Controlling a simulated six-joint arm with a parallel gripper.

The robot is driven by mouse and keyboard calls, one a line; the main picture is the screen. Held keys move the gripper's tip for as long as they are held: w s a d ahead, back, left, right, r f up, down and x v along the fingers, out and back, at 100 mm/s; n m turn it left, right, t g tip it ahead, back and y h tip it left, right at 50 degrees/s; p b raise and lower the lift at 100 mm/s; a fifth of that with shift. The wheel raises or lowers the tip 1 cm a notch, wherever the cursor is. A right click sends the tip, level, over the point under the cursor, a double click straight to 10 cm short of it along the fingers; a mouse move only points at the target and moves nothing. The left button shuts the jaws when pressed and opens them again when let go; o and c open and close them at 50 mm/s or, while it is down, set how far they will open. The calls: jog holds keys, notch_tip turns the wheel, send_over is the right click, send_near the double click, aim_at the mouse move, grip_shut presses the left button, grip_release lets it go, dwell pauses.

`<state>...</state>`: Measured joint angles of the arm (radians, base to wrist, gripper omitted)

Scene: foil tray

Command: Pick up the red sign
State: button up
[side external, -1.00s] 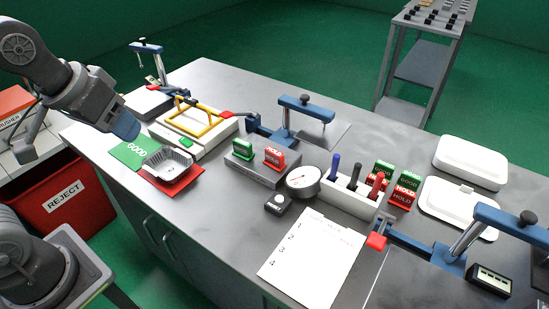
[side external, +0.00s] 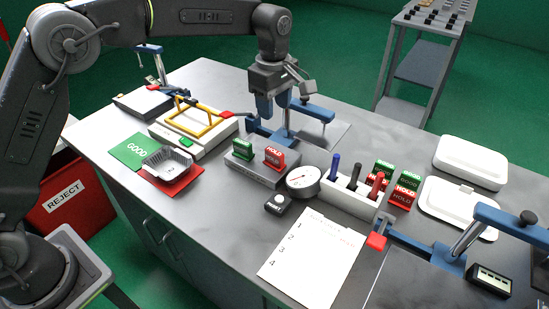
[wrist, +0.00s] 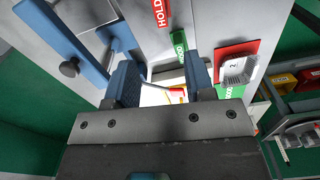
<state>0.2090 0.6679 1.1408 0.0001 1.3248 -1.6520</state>
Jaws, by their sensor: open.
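A red sign (side external: 275,157) marked HOLD stands upright on a grey block (side external: 258,172), to the right of a green sign (side external: 243,149). In the wrist view the red sign (wrist: 161,13) is at the top edge and partly cut off, with the green sign (wrist: 179,45) below it. My gripper (side external: 275,110) is open and empty, above and behind the grey block in the side view, apart from the signs. In the wrist view its two fingers (wrist: 161,82) frame part of the yellow-framed fixture.
More red HOLD signs (side external: 403,193) and green signs (side external: 383,169) stand at right beside a white marker holder (side external: 347,192). A blue clamp (side external: 290,122) rises close behind my gripper. A foil tray (side external: 167,163) sits on a red mat. A round gauge (side external: 303,181) stands right of the block.

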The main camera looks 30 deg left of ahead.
send_over(275, 151)
notch_tip(275, 151, down, 8)
jog(key=shift+d+r, duration=0.1)
jog(key=shift+s+f, duration=0.1)
jog(key=shift+f, duration=3.25)
jog(key=shift+c, duration=0.3)
grip_shut()
